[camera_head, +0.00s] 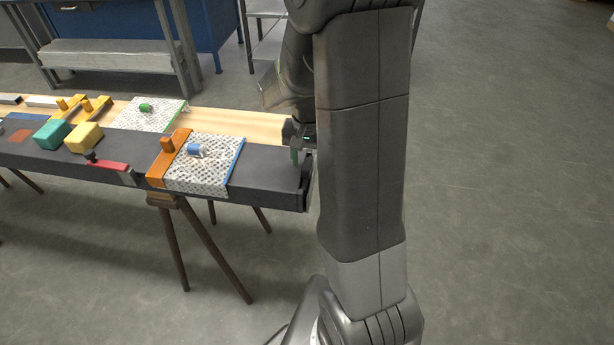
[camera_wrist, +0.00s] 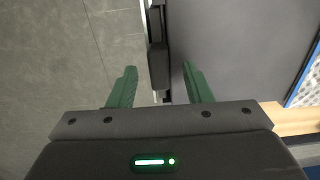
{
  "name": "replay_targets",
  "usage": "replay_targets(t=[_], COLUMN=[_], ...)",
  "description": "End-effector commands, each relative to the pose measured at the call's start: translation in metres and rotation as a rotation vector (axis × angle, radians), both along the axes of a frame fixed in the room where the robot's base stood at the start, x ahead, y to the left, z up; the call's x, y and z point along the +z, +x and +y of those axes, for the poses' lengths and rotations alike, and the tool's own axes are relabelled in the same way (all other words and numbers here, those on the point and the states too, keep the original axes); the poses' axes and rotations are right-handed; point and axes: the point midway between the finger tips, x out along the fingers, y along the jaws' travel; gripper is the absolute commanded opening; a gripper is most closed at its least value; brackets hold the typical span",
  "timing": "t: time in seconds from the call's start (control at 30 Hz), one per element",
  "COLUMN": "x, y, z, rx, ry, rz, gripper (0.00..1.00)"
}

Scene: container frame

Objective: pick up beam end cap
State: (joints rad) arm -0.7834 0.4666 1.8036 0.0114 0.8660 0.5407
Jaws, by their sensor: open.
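The beam end cap (camera_head: 306,190) is a thin black piece at the right end of the dark beam (camera_head: 264,185). In the wrist view the end cap (camera_wrist: 158,68) shows as a dark strip along the beam's edge, between my two green fingers. My gripper (camera_wrist: 159,66) is open, with one finger over the floor side and the other over the beam side. In the head view a green finger (camera_head: 294,156) shows by the beam's end; my arm hides much of the gripper. I cannot tell whether the fingers touch the cap.
A patterned sheet with an orange strap (camera_head: 156,168) and a blue roll (camera_head: 195,150) lies on the beam. Yellow (camera_head: 84,137) and green (camera_head: 52,134) blocks and a red-handled tool (camera_head: 110,165) are further left. A wooden plank (camera_head: 235,123) runs behind. Floor right is clear.

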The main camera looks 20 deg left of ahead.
Motion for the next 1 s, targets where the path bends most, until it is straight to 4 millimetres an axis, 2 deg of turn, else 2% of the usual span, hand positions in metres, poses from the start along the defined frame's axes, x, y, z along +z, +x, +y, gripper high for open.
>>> replay_targets(t=[0.1, 0.33, 0.5, 0.57, 0.87, 1.0], x=[-0.008, -0.009, -0.009, -0.009, -0.007, 0.006], y=[0.000, 0.000, 0.000, 0.000, 0.000, 0.001], z=[0.000, 0.000, 0.000, 0.000, 0.000, 0.001], rx=[0.000, 0.000, 0.000, 0.000, 0.001, 0.001], ry=[-0.001, 0.000, 0.000, 0.000, 0.000, 0.003], rz=[0.001, 0.000, 0.000, 0.000, -0.001, -0.003], gripper=[0.45, 0.43, 0.10, 0.00, 0.00, 0.00])
